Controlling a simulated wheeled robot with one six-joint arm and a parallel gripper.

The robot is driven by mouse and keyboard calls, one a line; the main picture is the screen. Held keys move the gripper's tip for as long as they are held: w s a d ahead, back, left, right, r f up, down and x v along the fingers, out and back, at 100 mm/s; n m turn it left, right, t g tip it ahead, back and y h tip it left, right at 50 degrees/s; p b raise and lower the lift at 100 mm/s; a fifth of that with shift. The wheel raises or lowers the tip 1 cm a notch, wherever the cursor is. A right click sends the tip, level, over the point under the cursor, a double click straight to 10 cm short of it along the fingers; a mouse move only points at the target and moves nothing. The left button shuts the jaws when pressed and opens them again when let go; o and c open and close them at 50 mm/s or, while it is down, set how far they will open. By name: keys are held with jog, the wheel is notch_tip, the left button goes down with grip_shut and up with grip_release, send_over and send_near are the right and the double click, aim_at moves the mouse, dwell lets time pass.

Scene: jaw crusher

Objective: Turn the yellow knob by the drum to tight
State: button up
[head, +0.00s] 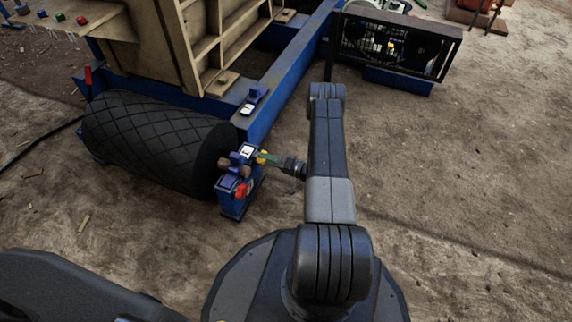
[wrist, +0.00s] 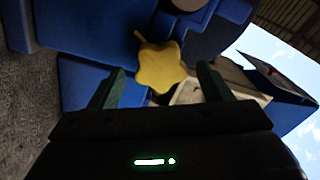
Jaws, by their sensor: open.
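The yellow knob (wrist: 160,68) is a lobed, star-like knob in the wrist view, in front of a blue housing. A thin yellow pointer sticks out at its upper left. My gripper (wrist: 158,84) is open, with one green finger on each side of the knob's lower part; I cannot tell whether either finger touches it. In the head view the knob (head: 261,158) is a small yellow patch at my gripper's tip (head: 266,159), on the blue stand (head: 236,197) at the right end of the black drum (head: 150,140). The knob's scale marks cannot be read.
A red knob (head: 241,191) and brown knobs sit on the same blue stand, close to my gripper. A blue beam (head: 290,75) runs behind it. A caged machine unit (head: 392,45) stands at the back right. The dirt ground to the right is clear.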

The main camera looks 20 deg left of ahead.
jog(key=s+d+p, duration=0.1)
jog(key=d+p, duration=0.2)
jog(key=d, duration=0.9)
jog(key=shift+d, duration=0.3)
jog(key=w+a+b, duration=0.1)
jog(key=a+b, duration=0.2)
jog(key=a, duration=1.1)
jog(key=shift+b, duration=0.3)
jog(key=shift+d, duration=0.2)
jog(key=s+d+p, duration=0.1)
jog(key=d+p, duration=0.3)
jog(key=d, duration=0.9)
jog(key=a+n+b, duration=0.4)
jog(key=a+n, duration=0.9)
jog(key=n, duration=0.3)
jog(key=shift+w+a+n, duration=0.15)
jog(key=shift+w+n, duration=0.25)
dwell(0.5)
